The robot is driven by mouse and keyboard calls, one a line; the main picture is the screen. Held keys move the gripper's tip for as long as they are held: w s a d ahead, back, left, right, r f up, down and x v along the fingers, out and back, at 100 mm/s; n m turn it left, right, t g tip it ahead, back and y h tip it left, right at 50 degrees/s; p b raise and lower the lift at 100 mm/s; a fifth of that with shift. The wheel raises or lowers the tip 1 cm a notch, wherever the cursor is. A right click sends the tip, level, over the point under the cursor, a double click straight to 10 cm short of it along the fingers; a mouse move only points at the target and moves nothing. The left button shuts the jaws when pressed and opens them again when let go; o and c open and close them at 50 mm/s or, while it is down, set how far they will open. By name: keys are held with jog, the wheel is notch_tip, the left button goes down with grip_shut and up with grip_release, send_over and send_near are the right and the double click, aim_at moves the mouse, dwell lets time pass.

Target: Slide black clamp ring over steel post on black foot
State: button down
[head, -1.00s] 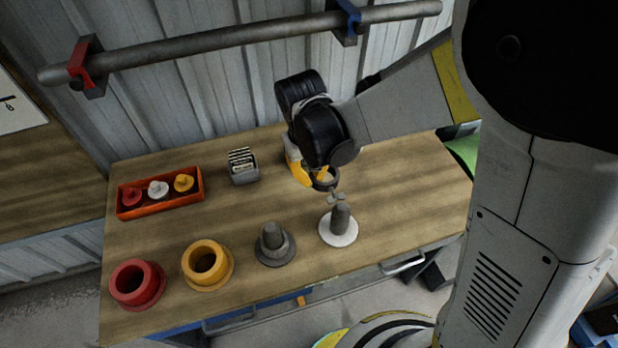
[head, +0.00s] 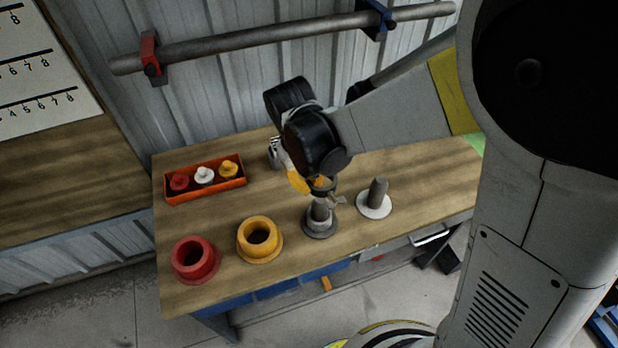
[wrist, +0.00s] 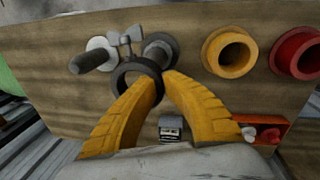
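My gripper (wrist: 150,82) has its two yellow fingers closed on the black clamp ring (wrist: 125,84), which carries a grey wing screw (wrist: 125,40). In the head view the ring (head: 322,186) is at the top of the steel post (head: 320,211) on the black foot (head: 320,231). In the wrist view that post (wrist: 155,52) shows just beyond the ring, and its top looks offset from the ring's opening. I cannot tell whether ring and post touch. The post looks upright.
A yellow flanged sleeve (head: 259,254) and a red one (head: 195,275) stand to the left. An orange tray (head: 206,193) holds small knobs. A grey card holder (wrist: 171,124) sits behind.

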jog(key=shift+f+b, duration=3.6)
jog(key=shift+f, duration=0.55)
jog(key=shift+s+f+b, duration=0.2)
jog(key=shift+f+b, duration=0.3)
jog(key=shift+f, duration=0.1)
jog(key=shift+s+f+b, duration=0.15)
jog(key=shift+f+b, duration=0.35)
jog(key=shift+f, duration=0.05)
jog(key=c, duration=1.7)
grip_release()
jog(key=shift+o, duration=1.4)
jog(key=shift+w+a+f, duration=0.1)
jog(key=shift+f, duration=0.05)
notch_tip(320, 180, up, 12)
jog(key=a, duration=0.1)
jog(key=shift+s+a, duration=0.3)
